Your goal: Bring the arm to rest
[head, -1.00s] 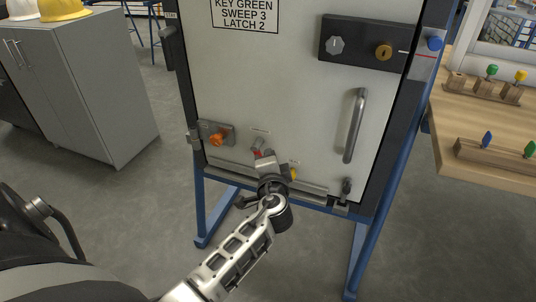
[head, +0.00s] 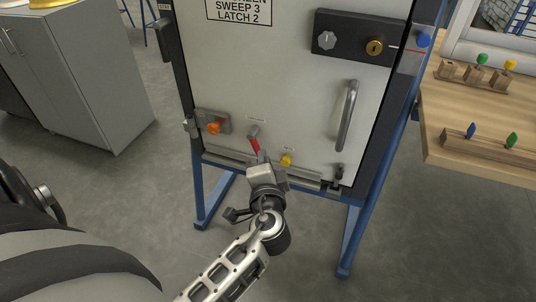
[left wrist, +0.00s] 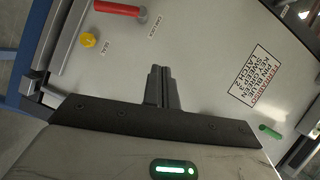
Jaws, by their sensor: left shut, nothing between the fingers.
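My left gripper (head: 263,160) is in front of the lower part of the grey cabinet door (head: 270,85), just below a red lever handle (head: 254,141). In the left wrist view its fingers (left wrist: 160,82) are together with nothing between them. They appear apart from the door face. The red handle (left wrist: 118,8) and the yellow seal knob (left wrist: 88,40) lie beyond the fingers to the upper left. The yellow knob also shows in the head view (head: 286,160), right of the gripper. My right gripper is in neither view.
An orange knob (head: 213,128) and a vertical bar handle (head: 347,115) stick out from the door. A wooden bench (head: 450,110) with coloured keys stands at right. A grey cupboard (head: 85,80) stands at left. The floor between is clear.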

